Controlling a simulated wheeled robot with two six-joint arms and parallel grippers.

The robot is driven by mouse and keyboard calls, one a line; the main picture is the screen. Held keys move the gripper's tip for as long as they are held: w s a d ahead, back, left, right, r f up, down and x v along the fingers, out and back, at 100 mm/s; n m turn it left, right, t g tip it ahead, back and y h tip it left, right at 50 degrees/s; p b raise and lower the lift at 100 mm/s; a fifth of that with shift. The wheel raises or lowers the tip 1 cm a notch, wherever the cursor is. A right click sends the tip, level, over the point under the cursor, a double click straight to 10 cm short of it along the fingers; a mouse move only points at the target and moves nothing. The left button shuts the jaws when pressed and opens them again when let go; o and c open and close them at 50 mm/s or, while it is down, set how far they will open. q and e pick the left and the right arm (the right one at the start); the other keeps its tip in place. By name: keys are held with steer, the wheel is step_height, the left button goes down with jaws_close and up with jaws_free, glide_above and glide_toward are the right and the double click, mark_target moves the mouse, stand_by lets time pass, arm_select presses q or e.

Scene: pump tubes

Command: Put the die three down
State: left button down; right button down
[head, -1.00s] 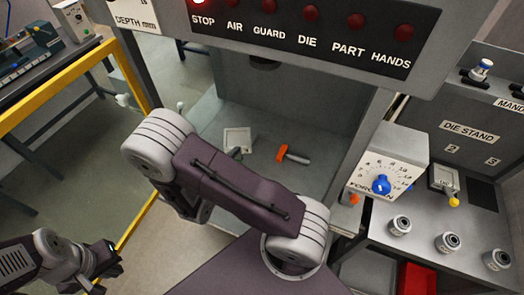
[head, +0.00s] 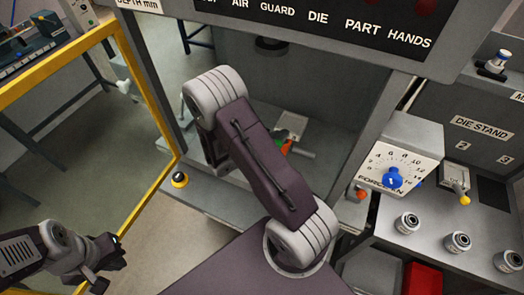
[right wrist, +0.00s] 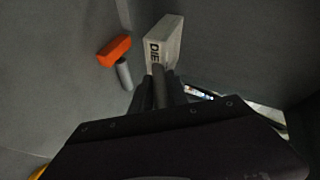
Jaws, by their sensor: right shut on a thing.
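A pale block (right wrist: 163,42) marked DIE, with a grey round handle (right wrist: 159,85), is at the front of the right wrist view. My right gripper (right wrist: 160,92) is shut on that handle. In the head view the block (head: 291,123) shows beside my right forearm, inside the press bay, and my arm hides the gripper. Whether the block touches the bay floor is unclear. No number shows on it. The die stand (head: 482,128) at the right has plates marked 2 and 3. My left gripper (head: 110,255) is at the lower left, away from everything; its finger gap is unclear.
An orange-headed tool with a grey handle (right wrist: 115,49) lies near the block. Several metal cylinders (head: 457,242) stand on the right bench. A force dial box (head: 400,150) stands between bay and stand. A red bin (head: 423,279) is below. A yellow frame (head: 140,85) borders the left.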

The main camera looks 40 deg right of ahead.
steer(key=w+a+f, duration=0.1)
steer(key=a, duration=0.1)
steer(key=w+a+f, duration=0.3)
steer(key=a, duration=0.1)
steer(key=shift+w+a+f, duration=0.2)
steer(key=shift+a+f, duration=0.1)
steer(key=shift+a, duration=0.05)
step_height(320, 180, down, 3)
steer(key=shift+f, duration=0.5)
steer(key=shift+f, duration=0.1)
steer(key=c, duration=1.6)
jaws_free()
steer(key=shift+o, duration=0.2)
